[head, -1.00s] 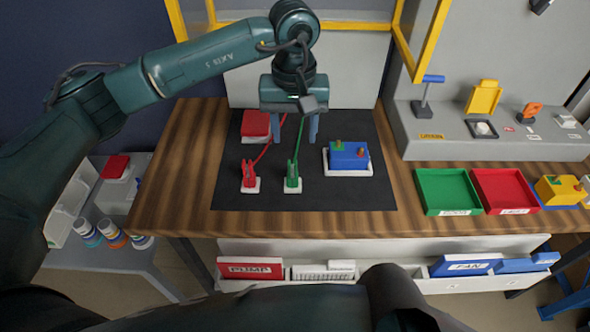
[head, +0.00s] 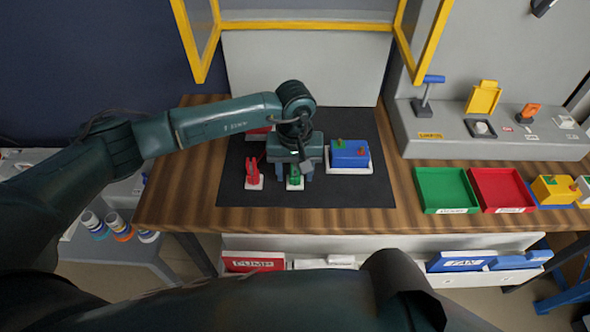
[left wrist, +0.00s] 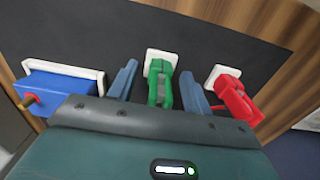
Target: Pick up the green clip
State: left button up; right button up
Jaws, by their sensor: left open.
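The green clip (head: 295,178) stands on a small white base on the black mat (head: 350,192). In the left wrist view the green clip (left wrist: 160,84) is between the two blue-grey fingers of my left gripper (left wrist: 158,85), with gaps on both sides. My left gripper (head: 293,174) is open and low over the clip, hiding part of it and its cable in the head view. My right gripper is not in view.
A red clip (head: 254,174) on a white base stands close to the left; it also shows in the left wrist view (left wrist: 238,100). A blue box (head: 350,155) with terminals stands to the right. Green (head: 445,188) and red (head: 503,188) trays are further right.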

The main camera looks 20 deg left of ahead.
pick_arm(q)
jog(key=shift+c, duration=0.6)
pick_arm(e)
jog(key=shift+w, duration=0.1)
pick_arm(q)
jog(key=c, duration=0.9)
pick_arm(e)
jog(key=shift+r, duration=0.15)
pick_arm(q)
jog(key=shift+r, duration=0.1)
jog(key=shift+r, duration=0.35)
notch_tip(320, 180, up, 8)
jog(key=shift+r+b, duration=0.25)
jog(key=shift+b, duration=0.6)
jog(key=shift+r, duration=0.35)
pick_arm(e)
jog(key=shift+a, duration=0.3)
